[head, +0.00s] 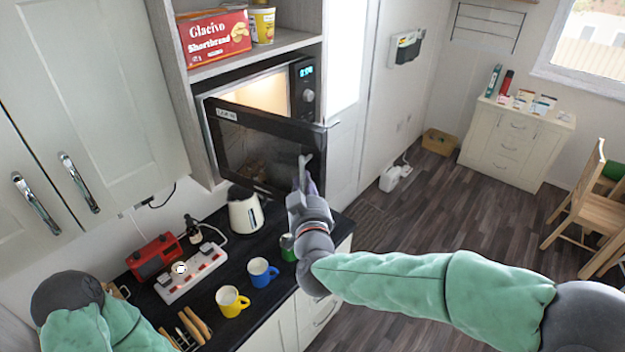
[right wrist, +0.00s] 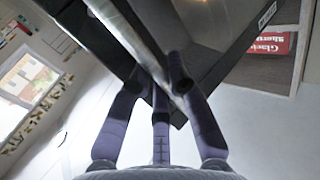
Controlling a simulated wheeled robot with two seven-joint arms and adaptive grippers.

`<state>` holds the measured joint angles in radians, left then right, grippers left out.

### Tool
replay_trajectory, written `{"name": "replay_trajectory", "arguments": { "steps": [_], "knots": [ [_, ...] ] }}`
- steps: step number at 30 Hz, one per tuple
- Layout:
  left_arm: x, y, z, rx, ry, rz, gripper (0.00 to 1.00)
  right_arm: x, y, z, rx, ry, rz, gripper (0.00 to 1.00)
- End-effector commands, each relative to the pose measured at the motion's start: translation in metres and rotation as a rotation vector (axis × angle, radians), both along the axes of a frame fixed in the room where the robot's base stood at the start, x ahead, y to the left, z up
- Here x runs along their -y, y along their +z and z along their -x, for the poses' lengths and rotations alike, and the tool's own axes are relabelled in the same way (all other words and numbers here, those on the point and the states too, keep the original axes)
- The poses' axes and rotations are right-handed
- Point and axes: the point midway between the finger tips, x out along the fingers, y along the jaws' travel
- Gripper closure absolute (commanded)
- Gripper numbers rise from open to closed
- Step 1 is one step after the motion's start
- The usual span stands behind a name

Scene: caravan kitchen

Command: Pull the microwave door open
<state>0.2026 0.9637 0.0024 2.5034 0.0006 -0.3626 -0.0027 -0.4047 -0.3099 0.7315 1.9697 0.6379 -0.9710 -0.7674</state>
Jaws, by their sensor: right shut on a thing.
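The microwave (head: 303,82) sits in a wall cabinet niche, lit inside, with a glowing clock display. Its dark door (head: 255,148) stands partly open, swung out toward me, its free edge to the right. My right gripper (head: 303,172) is at the door's free edge. In the right wrist view its purple fingers (right wrist: 165,90) are shut around the silver bar handle (right wrist: 135,42), with the dark door behind. In the head view the fingers hide part of the handle. My left arm shows at the lower left; its gripper is out of frame.
A shortbread box (head: 213,37) and a yellow tub (head: 262,25) stand on the shelf above. The counter below holds a kettle (head: 245,211), a red radio (head: 155,257), a power strip (head: 190,274), a blue mug (head: 261,272) and a yellow mug (head: 231,301).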

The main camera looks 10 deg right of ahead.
Motion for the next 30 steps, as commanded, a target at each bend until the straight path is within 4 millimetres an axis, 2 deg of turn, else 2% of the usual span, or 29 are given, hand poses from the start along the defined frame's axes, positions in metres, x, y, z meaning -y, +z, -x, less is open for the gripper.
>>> {"name": "replay_trajectory", "arguments": {
  "steps": [12, 13, 15, 25, 30],
  "knots": [
    [0.0, 0.0, 0.0, 0.0, 0.0, 0.0, 0.6, 0.0, 0.0, 0.0, 0.002, -0.006, -0.001, 1.0],
    [0.0, 0.0, 0.0, 0.0, 0.0, 0.0, 0.6, 0.0, 0.0, 0.0, 0.002, -0.006, -0.001, 0.73],
    [0.0, 0.0, 0.0, 0.0, 0.0, 0.0, 0.6, 0.0, 0.0, 0.0, 0.001, -0.006, -0.001, 0.58],
    [0.0, 0.0, 0.0, 0.0, 0.0, 0.0, 0.6, -0.001, 0.0, 0.001, 0.001, -0.003, -0.001, 0.58],
    [0.0, 0.0, 0.0, 0.0, 0.0, 0.0, 0.6, -0.003, 0.001, 0.015, 0.003, 0.0, -0.001, 0.58]
  ]
}}
